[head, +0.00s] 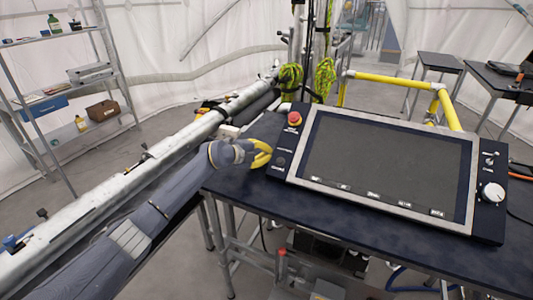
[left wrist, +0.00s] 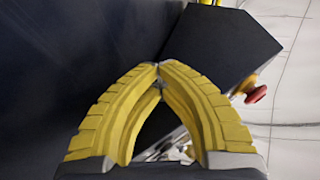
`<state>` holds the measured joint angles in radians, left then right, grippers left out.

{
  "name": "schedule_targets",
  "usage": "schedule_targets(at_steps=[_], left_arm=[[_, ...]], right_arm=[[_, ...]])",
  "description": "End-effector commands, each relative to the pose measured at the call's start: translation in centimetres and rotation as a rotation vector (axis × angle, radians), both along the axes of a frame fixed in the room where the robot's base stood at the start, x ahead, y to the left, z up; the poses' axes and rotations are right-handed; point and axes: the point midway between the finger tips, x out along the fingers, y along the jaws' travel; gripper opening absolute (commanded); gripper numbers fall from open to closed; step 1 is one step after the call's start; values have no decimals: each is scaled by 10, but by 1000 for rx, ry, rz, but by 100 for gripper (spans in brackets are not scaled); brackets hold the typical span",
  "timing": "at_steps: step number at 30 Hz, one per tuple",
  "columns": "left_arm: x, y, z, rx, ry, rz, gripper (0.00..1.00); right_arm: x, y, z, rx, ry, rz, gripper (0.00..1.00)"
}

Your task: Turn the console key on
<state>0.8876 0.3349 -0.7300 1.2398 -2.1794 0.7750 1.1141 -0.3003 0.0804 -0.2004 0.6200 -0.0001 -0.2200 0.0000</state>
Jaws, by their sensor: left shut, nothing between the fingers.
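The console (head: 385,165) lies on a dark table, with a large dark screen in a pale frame. A red emergency button (head: 295,118) is on its left panel; the button also shows at the right in the left wrist view (left wrist: 256,95). A small dark round control (head: 281,161) sits lower on that panel; I cannot tell if it is the key. My left gripper (head: 268,152), with yellow fingers, is at the console's left edge beside this panel. In the left wrist view its fingertips (left wrist: 158,68) meet with nothing between them. My right gripper is not in view.
The dark table (head: 250,195) has bare room in front of the console. A white knob (head: 492,193) is on the console's right panel. Yellow railing (head: 395,83) stands behind it. Metal pipes (head: 150,175) run along the left, near my arm.

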Motion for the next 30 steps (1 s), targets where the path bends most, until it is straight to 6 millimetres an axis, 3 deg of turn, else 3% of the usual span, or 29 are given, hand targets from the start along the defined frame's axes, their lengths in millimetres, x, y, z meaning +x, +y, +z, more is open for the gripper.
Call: schedule_targets(at_steps=[19,26,30], left_arm=[[1,1,-1,-19,-55,1,0],[0,1,-1,-20,-54,1,25],[0,0,-1,-20,-54,0,26]], right_arm=[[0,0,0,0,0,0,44],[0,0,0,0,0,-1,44],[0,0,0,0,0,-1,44]])
